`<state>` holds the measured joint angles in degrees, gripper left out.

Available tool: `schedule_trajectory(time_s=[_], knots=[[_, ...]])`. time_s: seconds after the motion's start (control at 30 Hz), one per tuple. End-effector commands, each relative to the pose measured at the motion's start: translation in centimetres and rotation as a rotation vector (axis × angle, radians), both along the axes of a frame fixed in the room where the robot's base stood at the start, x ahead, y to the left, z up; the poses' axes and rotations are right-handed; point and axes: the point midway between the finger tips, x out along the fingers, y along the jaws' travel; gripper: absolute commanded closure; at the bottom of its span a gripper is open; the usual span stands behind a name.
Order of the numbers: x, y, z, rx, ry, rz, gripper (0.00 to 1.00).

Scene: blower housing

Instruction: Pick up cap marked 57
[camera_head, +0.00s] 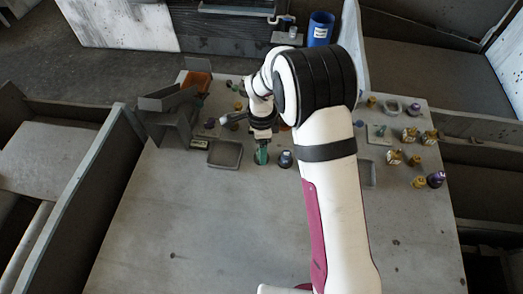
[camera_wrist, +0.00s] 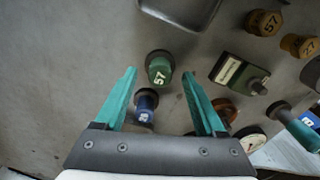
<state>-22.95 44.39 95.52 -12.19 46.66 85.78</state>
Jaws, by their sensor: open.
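In the wrist view a green cap marked 57 (camera_wrist: 159,70) stands on a dark round base, between and just past the tips of my gripper (camera_wrist: 160,76). The teal fingers are apart, and I see nothing held between them. A brownish-gold cap, also marked 57 (camera_wrist: 263,22), lies at the upper right of the wrist view, outside the fingers. In the head view my gripper (camera_head: 262,152) is low over the middle of the table, and the green cap cannot be told apart from the teal fingers there.
A blue cap (camera_wrist: 146,103) stands close inside the left finger. A gold cap marked 27 (camera_wrist: 300,45), a labelled block (camera_wrist: 232,72) and a gauge (camera_wrist: 252,141) lie to the right. A grey tray (camera_head: 225,154) is left of my gripper. The table's front (camera_head: 200,230) is clear.

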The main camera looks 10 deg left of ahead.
Motion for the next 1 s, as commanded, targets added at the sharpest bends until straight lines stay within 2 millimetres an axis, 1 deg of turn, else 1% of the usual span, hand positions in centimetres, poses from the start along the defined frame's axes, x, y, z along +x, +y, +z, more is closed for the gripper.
schedule_trajectory(time_s=[0.03,0.1,0.33,0.73,1.0], knots=[[-0.06,-0.01,-0.9,-0.001,0.003,-0.001,0.28],[-0.02,0.0,-1.63,0.0,0.001,-0.001,0.28],[0.0,0.01,-1.84,0.001,-0.001,-0.001,0.28],[0.01,0.01,-1.8,0.001,-0.001,0.0,1.0],[0.01,0.01,-1.78,0.001,-0.001,0.0,1.0]])
